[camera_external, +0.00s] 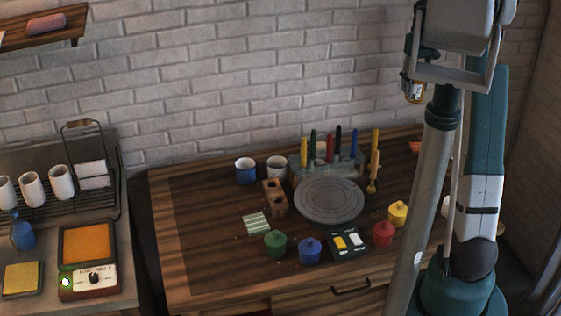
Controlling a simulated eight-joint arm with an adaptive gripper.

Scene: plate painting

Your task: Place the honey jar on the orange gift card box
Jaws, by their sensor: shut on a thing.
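A small amber jar (413,92), which looks like the honey jar, hangs high in front of the brick wall at the upper right. My gripper (410,74) is shut on it, and the jar is well above the table. The fingers are small and partly dark here. A small flat orange item (415,147) lies at the back right of the table, partly hidden by my arm. It may be the orange gift card box, but I cannot tell surely.
The wooden table (205,260) holds a grey round plate (329,201), a rack of coloured markers (330,165), several lidded paint pots, two mugs and a wooden block (275,198). A side counter at left has cups and an orange-topped square (87,243). The table's left part is clear.

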